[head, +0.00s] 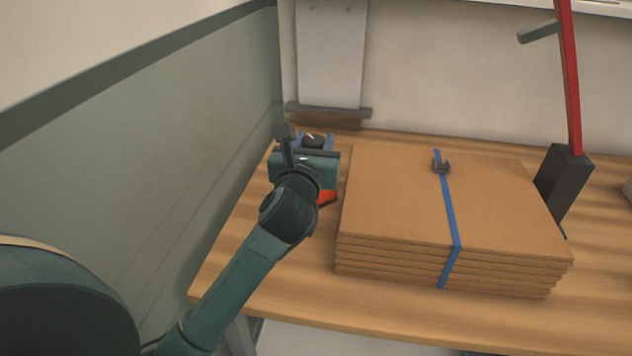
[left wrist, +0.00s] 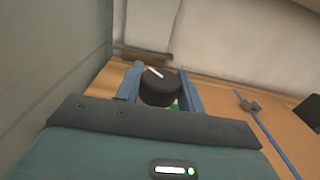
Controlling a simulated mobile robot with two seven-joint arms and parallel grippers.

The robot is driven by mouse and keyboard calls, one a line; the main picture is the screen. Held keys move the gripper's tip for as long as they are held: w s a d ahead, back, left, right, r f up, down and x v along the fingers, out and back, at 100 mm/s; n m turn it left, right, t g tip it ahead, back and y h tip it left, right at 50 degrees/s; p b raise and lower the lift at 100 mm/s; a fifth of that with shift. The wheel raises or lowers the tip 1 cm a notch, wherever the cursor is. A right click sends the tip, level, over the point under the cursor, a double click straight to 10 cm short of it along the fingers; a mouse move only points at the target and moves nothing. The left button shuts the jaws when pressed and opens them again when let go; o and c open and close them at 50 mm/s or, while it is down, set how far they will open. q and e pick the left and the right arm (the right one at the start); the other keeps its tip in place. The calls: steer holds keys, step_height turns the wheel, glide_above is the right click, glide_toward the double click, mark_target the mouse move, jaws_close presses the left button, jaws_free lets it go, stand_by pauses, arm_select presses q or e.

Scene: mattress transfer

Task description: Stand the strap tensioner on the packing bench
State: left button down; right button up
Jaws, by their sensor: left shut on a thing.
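My left gripper (head: 312,137) is over the far left corner of the wooden packing bench (head: 300,265). In the left wrist view its two blue fingers (left wrist: 160,76) are shut on a dark, round-topped thing with a pale bar on top, which I take to be the strap tensioner (left wrist: 158,92). My right gripper is not in view.
A stack of flat cardboard (head: 430,205) with a blue strap lies right of my gripper. A red lever on a dark base (head: 565,180) stands further right. An orange-red thing (head: 327,197) shows partly behind my wrist. A grey-green wall panel (head: 150,150) is close left.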

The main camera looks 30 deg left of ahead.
mark_target(326, 198)
arm_select(q)
step_height(326, 198, down, 2)
steer(key=shift+f, duration=0.2)
step_height(326, 198, down, 5)
steer(key=shift+r+b, duration=0.2)
steer(key=shift+b, duration=0.7)
steer(key=shift+f, duration=0.2)
steer(key=shift+f, duration=0.2)
steer(key=c, duration=0.9)
jaws_free()
